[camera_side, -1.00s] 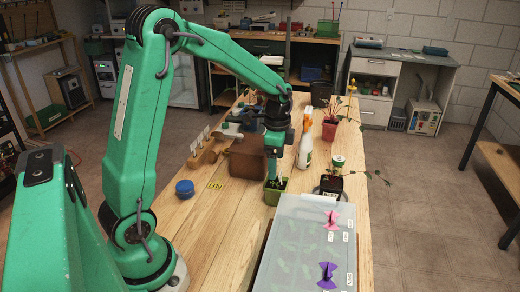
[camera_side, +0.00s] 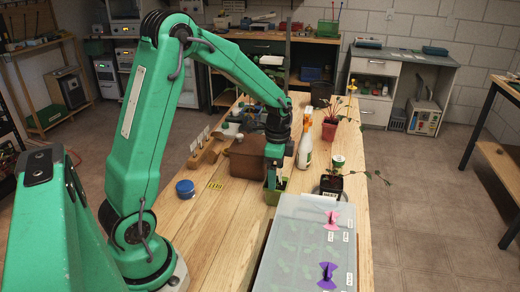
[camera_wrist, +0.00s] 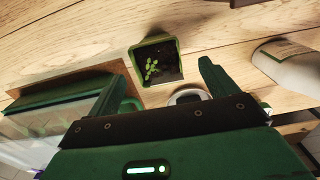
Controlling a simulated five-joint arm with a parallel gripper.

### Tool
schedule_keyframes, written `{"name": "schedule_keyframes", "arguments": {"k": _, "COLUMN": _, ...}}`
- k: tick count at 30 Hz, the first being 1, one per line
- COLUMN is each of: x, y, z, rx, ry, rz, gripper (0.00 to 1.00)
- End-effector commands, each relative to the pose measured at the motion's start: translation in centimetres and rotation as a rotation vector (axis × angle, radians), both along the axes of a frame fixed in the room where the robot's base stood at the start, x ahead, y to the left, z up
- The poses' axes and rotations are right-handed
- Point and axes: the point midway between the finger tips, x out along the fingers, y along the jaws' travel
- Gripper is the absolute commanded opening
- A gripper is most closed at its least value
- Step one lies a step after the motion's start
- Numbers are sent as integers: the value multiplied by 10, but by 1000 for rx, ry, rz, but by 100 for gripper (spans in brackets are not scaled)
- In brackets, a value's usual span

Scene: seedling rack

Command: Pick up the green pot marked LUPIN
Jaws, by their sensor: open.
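A small square green pot (camera_side: 274,197) with dark soil and a small seedling stands upright on the wooden table. I cannot read any name on it. It also shows in the wrist view (camera_wrist: 176,76), its soil and leaves seen from above. My gripper (camera_side: 273,182) points down over the pot in the side view and hides part of its top. In the wrist view my gripper (camera_wrist: 162,77) is open, with the pot showing in the gap between its fingers. Nothing is held. I cannot tell whether a finger touches the pot.
A lidded translucent box (camera_side: 290,240) with pink and purple clips stands close in front. A dark pot (camera_side: 330,188) with a plant is to the right, a white bottle (camera_side: 305,150) behind it. A brown box (camera_side: 247,160) is behind left.

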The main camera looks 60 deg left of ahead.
Motion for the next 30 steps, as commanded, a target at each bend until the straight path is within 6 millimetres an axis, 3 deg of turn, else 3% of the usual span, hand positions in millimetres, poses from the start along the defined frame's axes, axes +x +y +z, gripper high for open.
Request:
{"name": "schedule_keyframes", "arguments": {"k": 12, "x": -2, "y": -4, "z": -43, "rx": -1, "ry": 2, "rz": 0, "gripper": 85}}
{"name": "schedule_keyframes", "arguments": {"k": 29, "x": -2, "y": -3, "z": -45, "rx": -1, "ry": 1, "rz": 0, "gripper": 85}}
{"name": "schedule_keyframes", "arguments": {"k": 30, "x": -2, "y": -3, "z": -45, "rx": -1, "ry": 1, "rz": 0, "gripper": 78}}
